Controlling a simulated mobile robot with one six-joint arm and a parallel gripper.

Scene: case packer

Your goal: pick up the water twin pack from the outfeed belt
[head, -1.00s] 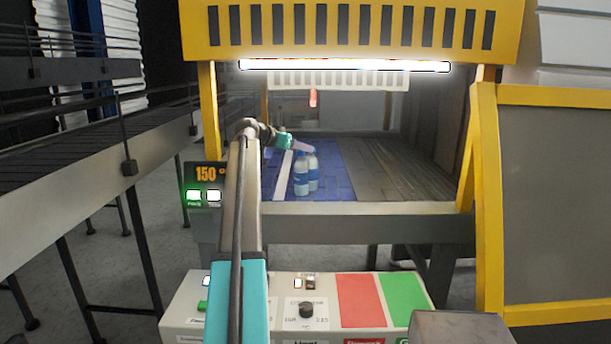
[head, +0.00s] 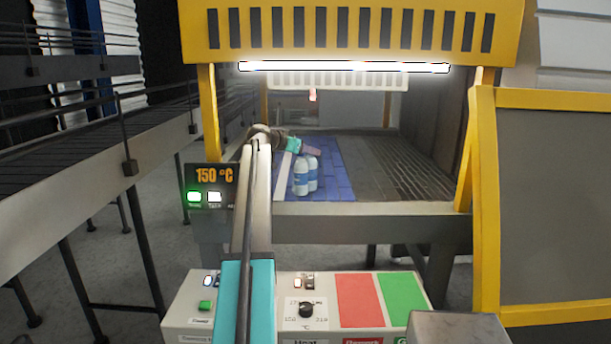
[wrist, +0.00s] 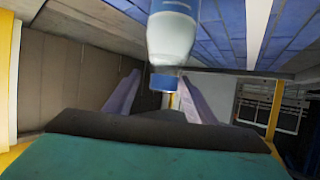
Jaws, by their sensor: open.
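The water twin pack (head: 301,181) is two white bottles with blue bands, standing upright side by side on the blue outfeed belt (head: 335,183). In the wrist view the scene is inverted, and one bottle (wrist: 172,38) shows with its blue cap pointing down between the fingers. The second bottle is hidden there. My gripper (head: 314,151) is at the top of the bottles in the head view, and it also shows in the wrist view (wrist: 159,76). Its fingers are spread on either side of the cap, with no clear contact visible.
A yellow guard frame (head: 472,150) encloses the belt, with a bright lamp bar overhead. A grey slatted surface (head: 400,175) lies to the right. A control panel (head: 250,310) stands in front.

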